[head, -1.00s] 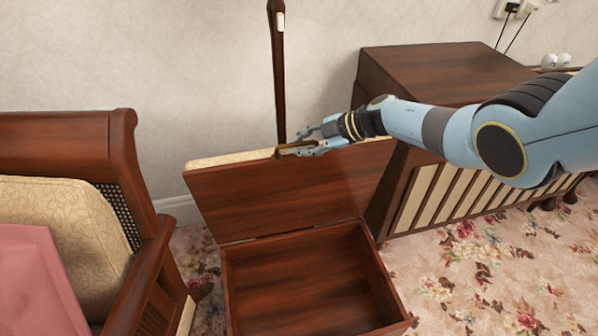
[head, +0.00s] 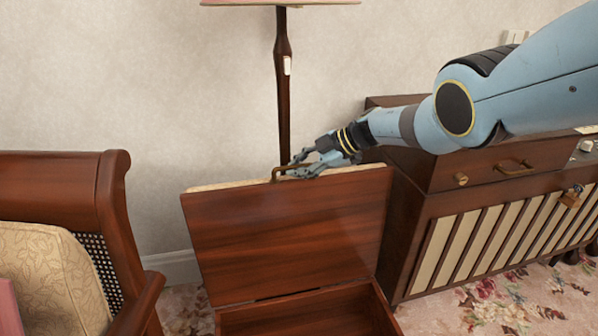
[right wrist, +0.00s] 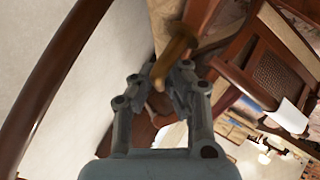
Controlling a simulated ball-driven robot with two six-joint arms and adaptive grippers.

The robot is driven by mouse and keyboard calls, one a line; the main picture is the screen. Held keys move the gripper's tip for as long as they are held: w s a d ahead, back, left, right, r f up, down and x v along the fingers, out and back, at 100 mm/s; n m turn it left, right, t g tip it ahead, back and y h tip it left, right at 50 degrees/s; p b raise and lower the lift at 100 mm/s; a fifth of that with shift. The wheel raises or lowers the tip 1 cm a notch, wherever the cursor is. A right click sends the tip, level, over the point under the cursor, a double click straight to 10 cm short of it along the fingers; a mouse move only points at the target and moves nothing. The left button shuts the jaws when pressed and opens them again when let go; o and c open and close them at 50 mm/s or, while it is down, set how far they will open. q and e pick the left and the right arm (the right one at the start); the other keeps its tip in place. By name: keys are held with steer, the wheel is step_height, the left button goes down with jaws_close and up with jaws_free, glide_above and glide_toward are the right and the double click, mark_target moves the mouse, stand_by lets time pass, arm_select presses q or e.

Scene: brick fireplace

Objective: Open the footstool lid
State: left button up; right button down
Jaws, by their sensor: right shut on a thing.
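The footstool lid (head: 285,235) stands raised, its dark wooden underside facing me and its cream padded top just showing along the upper edge. The footstool box (head: 310,315) below it is open, and only its back part shows in the head view. A brass handle (head: 292,171) sits at the lid's upper edge. My right gripper (head: 296,168) is shut on this handle; the handle also shows between the fingers in the right wrist view (right wrist: 172,60). My left gripper is not in view.
A wooden armchair (head: 110,220) with cream cushion stands close on the left. A slatted wooden cabinet (head: 480,225) stands on the right. A lamp post (head: 283,90) rises behind the lid, near the wall.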

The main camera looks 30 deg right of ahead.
steer(key=shift+r, duration=0.1)
steer(key=c, duration=1.4)
jaws_free()
steer(key=shift+s+d, duration=0.1)
steer(key=shift+s+d+r, duration=0.2)
steer(key=shift+d, duration=0.25)
steer(key=v, duration=1)
steer(key=shift+s+r, duration=0.2)
steer(key=shift+r, duration=0.15)
